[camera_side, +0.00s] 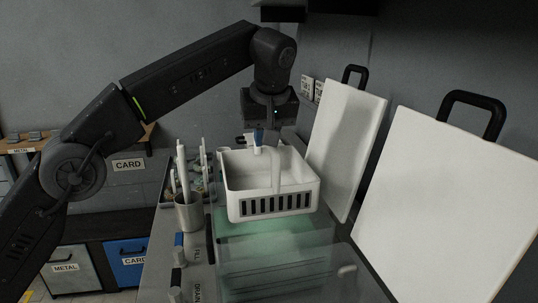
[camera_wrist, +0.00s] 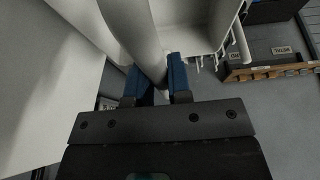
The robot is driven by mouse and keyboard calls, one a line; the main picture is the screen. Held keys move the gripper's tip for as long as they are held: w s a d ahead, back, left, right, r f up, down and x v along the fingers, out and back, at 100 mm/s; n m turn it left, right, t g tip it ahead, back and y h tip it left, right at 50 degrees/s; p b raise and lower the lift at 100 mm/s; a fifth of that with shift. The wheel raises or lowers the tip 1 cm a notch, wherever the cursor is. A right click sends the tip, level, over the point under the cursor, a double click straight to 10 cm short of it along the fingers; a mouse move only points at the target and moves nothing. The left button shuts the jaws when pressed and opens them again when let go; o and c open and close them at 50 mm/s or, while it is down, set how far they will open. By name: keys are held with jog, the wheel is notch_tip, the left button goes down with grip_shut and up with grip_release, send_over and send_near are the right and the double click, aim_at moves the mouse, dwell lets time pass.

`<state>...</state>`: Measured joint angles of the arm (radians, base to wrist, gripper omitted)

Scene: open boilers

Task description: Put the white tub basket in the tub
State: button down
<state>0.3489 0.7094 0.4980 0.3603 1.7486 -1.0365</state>
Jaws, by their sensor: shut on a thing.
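The white tub basket (camera_side: 245,207) hangs level, with a slotted front wall and a handle arching over it. My gripper (camera_side: 259,138) is above it, its blue fingertips shut on the handle. In the wrist view my gripper (camera_wrist: 159,80) has the white handle between its two blue fingers, and part of the basket (camera_wrist: 185,25) shows beyond. The tub (camera_side: 270,250), with a pale green glow inside, is directly below the basket. The basket's underside appears above or near the tub's top; the exact gap cannot be told.
Two white lids with black handles, a rear one (camera_side: 345,145) and a front one (camera_side: 450,200), stand open to the right, close to the basket. A grey cup (camera_side: 189,213) with white sticks stands left of the tub. Cabinets (camera_side: 125,262) are at the lower left.

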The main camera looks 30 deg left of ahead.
jog(key=shift+d+r, duration=0.1)
jog(key=shift+r, duration=0.05)
jog(key=s+d, duration=1.9)
notch_tip(320, 180, down, 18)
jog(key=shift+f, duration=0.2)
jog(key=c, duration=1.5)
grip_release()
jog(key=shift+f, duration=0.1)
jog(key=o, duration=0.4)
jog(key=shift+o, duration=0.2)
